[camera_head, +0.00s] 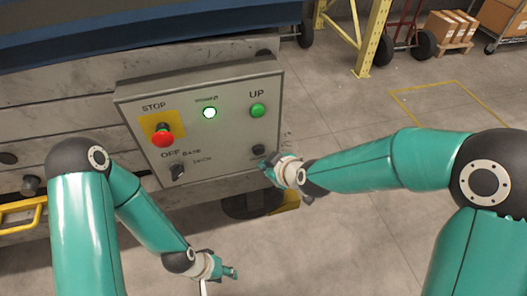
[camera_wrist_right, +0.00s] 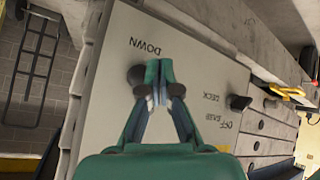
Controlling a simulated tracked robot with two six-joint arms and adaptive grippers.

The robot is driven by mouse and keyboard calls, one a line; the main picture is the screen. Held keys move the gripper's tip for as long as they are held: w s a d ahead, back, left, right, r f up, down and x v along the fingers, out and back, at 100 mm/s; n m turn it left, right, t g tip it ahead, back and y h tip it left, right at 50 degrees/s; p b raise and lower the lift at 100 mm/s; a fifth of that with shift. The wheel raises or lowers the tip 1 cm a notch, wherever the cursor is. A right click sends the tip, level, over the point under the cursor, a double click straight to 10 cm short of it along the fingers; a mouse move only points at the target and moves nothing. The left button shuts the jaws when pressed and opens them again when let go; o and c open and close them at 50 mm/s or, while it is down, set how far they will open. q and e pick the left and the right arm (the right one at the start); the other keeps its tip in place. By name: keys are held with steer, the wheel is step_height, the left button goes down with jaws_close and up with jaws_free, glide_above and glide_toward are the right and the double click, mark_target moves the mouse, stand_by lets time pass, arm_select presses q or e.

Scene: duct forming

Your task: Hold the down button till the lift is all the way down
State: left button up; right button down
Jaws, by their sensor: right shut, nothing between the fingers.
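The grey control panel (camera_head: 215,135) is on the side of the lift. Its black down button (camera_head: 258,150) is at the lower right, below the green UP button (camera_head: 257,110). My right gripper (camera_head: 268,164) is shut and empty, with its tips at the down button. In the right wrist view, the down button (camera_wrist_right: 135,76) shows beside the shut fingertips (camera_wrist_right: 160,72), under the upside-down DOWN label. The fingers partly cover it, and I cannot tell whether they press it. My left gripper (camera_head: 232,273) hangs low, away from the panel; its fingers are too small to read.
The panel also has a red STOP button (camera_head: 162,136), a lit white-green lamp (camera_head: 209,112) and a black selector knob (camera_head: 177,171). A yellow rack post (camera_head: 372,40), a hand truck and boxes stand at the back right. The floor right of the panel is clear.

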steer(key=s, duration=0.1)
steer(key=s+d, duration=0.1)
steer(key=s, duration=0.1)
steer(key=shift+s, duration=0.25)
stand_by(0.9)
